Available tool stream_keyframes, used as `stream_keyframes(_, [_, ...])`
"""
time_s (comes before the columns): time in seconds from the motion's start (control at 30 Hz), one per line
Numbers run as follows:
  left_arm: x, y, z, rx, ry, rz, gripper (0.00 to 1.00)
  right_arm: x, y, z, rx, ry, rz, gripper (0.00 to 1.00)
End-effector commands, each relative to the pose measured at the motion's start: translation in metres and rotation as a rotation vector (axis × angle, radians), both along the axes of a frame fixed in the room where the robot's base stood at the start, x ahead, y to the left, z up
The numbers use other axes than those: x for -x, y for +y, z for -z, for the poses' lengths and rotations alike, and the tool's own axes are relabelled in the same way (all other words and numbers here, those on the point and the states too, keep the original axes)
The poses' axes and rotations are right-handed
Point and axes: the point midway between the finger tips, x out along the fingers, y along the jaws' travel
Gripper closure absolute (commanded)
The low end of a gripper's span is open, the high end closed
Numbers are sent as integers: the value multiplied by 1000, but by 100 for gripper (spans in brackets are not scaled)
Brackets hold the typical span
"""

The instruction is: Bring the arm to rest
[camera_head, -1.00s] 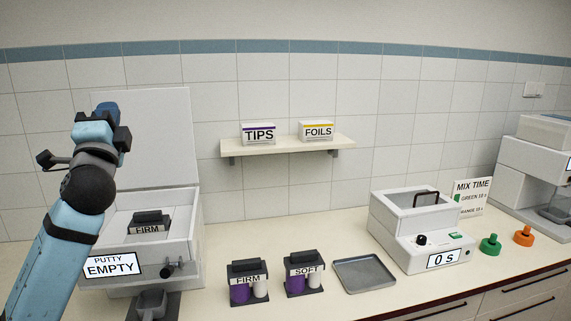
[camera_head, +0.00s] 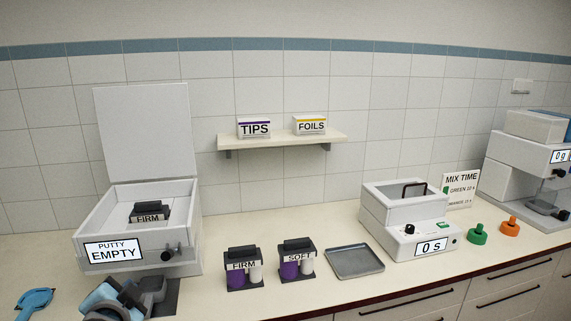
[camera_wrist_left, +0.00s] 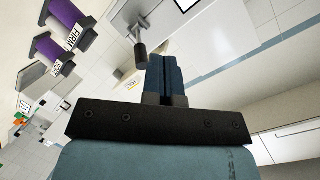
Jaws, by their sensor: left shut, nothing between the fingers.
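My left gripper (camera_wrist_left: 164,72) shows in the left wrist view with its blue fingers together and nothing between them. In the head view my left arm is low at the bottom left, partly cut off by the frame edge. My right gripper is in neither view.
The dispenser lid stands open, with a FIRM cartridge (camera_head: 149,213) inside. FIRM (camera_head: 243,266) and SOFT (camera_head: 296,258) cartridges, a grey tray (camera_head: 355,272), the mixer (camera_head: 408,215) and green (camera_head: 477,234) and orange (camera_head: 510,226) knobbed pieces stand rightward. A shelf (camera_head: 280,140) holds two boxes.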

Motion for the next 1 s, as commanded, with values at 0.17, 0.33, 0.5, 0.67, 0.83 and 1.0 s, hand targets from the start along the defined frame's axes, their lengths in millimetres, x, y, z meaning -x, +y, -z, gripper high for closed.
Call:
stream_keyframes(0.17, [93,-16,100,285,312,-71,100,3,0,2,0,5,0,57])
stream_keyframes(0.33, [165,-28,147,456,522,-150,100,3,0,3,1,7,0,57])
stream_keyframes(0.5, [218,-37,171,563,667,-218,100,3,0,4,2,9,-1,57])
stream_keyframes(0.67, [261,-44,184,640,782,-277,100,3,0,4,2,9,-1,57])
stream_keyframes(0.83, [282,-52,193,695,831,-301,100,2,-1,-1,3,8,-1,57])
stream_keyframes(1.0, [263,-61,208,716,750,-234,100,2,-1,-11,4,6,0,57])
